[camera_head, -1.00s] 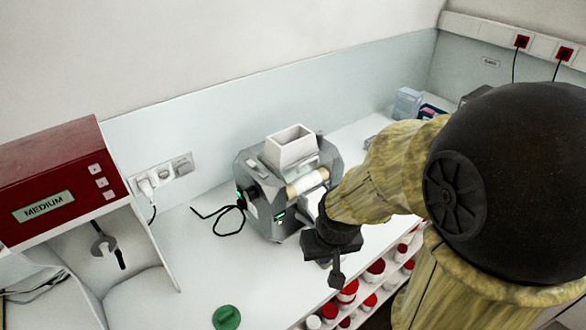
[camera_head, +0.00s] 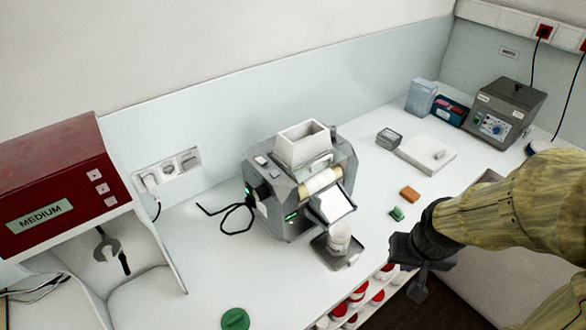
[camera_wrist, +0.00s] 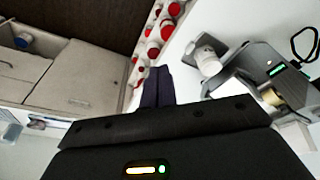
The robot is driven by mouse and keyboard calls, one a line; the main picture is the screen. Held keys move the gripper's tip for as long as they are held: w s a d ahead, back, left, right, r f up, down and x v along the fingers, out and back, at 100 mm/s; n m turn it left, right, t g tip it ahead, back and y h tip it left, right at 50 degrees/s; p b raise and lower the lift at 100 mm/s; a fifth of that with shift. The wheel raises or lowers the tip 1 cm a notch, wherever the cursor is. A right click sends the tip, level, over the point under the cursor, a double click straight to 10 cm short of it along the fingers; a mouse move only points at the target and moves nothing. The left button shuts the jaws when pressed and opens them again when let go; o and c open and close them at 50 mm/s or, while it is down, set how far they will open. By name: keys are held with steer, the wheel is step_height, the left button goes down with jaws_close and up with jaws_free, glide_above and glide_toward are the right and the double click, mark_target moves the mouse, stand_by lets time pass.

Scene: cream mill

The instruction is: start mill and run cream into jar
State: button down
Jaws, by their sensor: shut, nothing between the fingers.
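The grey cream mill (camera_head: 298,180) stands on the white bench, with a light open hopper (camera_head: 303,143) on top, a pale roller (camera_head: 318,182) and a sloped apron in front. Green lights glow on its left side. A white jar (camera_head: 339,237) stands on a small grey tray (camera_head: 350,259) under the apron; its contents cannot be made out. The wrist view also shows the jar (camera_wrist: 207,55) beside the mill. My gripper (camera_head: 416,289) is shut and empty, right of the jar and apart from it, near the bench's front edge.
A green lid (camera_head: 235,319) lies at the front left. A red mixer cabinet (camera_head: 66,184) marked MEDIUM stands left. Green and orange blocks (camera_head: 409,194) lie right of the mill. A grey instrument (camera_head: 503,112) stands far right. Red-lidded pots (camera_head: 358,293) fill shelves below the bench edge.

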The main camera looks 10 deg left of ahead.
steer(key=shift+d, duration=0.15)
step_height(320, 180, up, 13)
steer(key=m+t+y+p, duration=0.2)
steer(key=m+y+p, duration=0.7)
steer(key=m, duration=0.6)
glide_above(278, 174)
steer(key=p, duration=0.1)
steer(key=shift+h, duration=0.5)
steer(key=shift+f, duration=0.1)
step_height(278, 174, down, 9)
steer(key=b, duration=0.8)
steer(key=shift+f+b, duration=0.3)
steer(key=shift+b, duration=0.3)
